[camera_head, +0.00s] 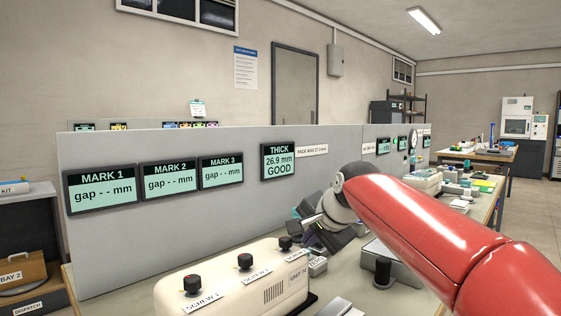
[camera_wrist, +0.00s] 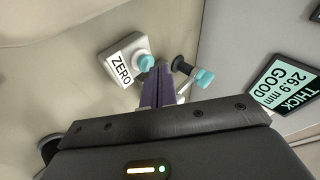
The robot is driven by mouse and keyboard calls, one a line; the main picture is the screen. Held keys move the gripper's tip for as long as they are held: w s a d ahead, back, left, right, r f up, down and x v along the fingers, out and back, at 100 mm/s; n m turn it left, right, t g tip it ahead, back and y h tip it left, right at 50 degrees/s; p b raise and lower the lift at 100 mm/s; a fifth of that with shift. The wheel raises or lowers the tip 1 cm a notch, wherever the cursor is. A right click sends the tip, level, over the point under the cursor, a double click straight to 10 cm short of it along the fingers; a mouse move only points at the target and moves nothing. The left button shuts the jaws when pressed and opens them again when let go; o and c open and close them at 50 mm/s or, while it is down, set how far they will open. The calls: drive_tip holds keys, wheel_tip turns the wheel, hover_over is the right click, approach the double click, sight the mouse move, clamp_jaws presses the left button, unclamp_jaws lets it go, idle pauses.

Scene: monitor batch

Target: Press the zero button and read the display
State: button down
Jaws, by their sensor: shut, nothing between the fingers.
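The zero button (camera_wrist: 145,63) is a teal cap on a small pale box with a ZERO label (camera_wrist: 121,68), in the upper middle of the wrist view. My gripper (camera_wrist: 158,72) is shut and empty. Its purple fingertips are right beside the cap; I cannot tell whether they touch it.
Displays MARK 1 (camera_head: 100,188), MARK 2 (camera_head: 170,177) and MARK 3 (camera_head: 221,170) read gap - - mm. A cream unit with dark screw knobs (camera_head: 230,283) stands in front. A black post and another teal cap (camera_wrist: 204,77) are close right of the fingers.

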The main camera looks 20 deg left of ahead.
drive_tip(key=shift+f, duration=0.3)
idle(0.5)
drive_tip(key=shift+r+p, duration=0.7)
drive_tip(key=shift+r, duration=0.15)
wheel_tip(320, 180, up, 5)
drive_tip(key=p, duration=0.4)
idle(0.3)
